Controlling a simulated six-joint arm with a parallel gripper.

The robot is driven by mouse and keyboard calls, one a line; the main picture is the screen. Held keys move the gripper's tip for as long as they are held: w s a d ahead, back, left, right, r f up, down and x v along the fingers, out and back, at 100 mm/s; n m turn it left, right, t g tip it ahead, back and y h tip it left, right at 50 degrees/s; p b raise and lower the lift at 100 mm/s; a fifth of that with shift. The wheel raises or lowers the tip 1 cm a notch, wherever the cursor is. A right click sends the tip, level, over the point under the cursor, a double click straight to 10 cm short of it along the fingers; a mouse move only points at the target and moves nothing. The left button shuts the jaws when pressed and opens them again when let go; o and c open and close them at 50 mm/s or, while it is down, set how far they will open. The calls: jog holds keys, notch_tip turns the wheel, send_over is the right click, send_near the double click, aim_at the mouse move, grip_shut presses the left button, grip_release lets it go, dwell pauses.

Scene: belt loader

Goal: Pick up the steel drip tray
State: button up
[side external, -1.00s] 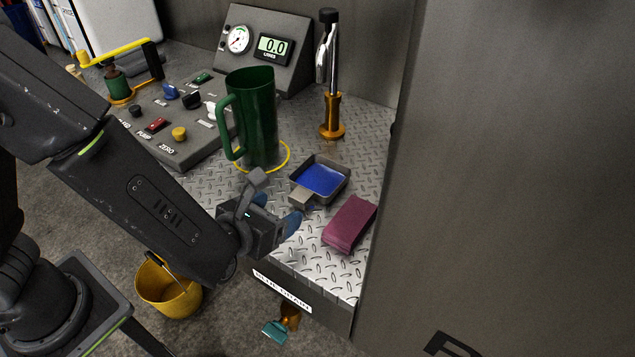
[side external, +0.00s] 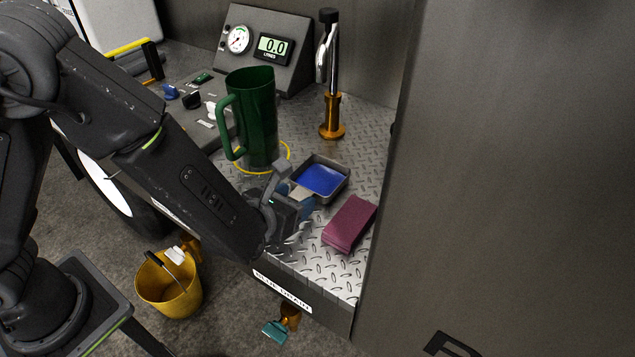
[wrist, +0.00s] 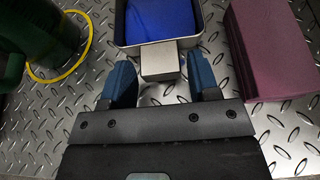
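My gripper (side external: 304,194) is low at the handle. In the wrist view my gripper (wrist: 161,82) is open, its blue fingers on either side of the handle's end, with a gap on both sides. The handle is partly hidden by my gripper in the side view.
A maroon block (side external: 349,224) lies close to the right of the tray. A green jug (side external: 257,118) stands in a yellow ring (side external: 287,151) to the left. A tap on an orange base (side external: 332,118) stands behind. A dark wall (side external: 500,180) bounds the right.

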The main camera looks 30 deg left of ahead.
jog(key=c, duration=0.8)
jog(key=shift+r, duration=0.15)
notch_tip(320, 180, up, 18)
dwell(0.5)
jog(key=s, duration=1.3)
dwell(0.6)
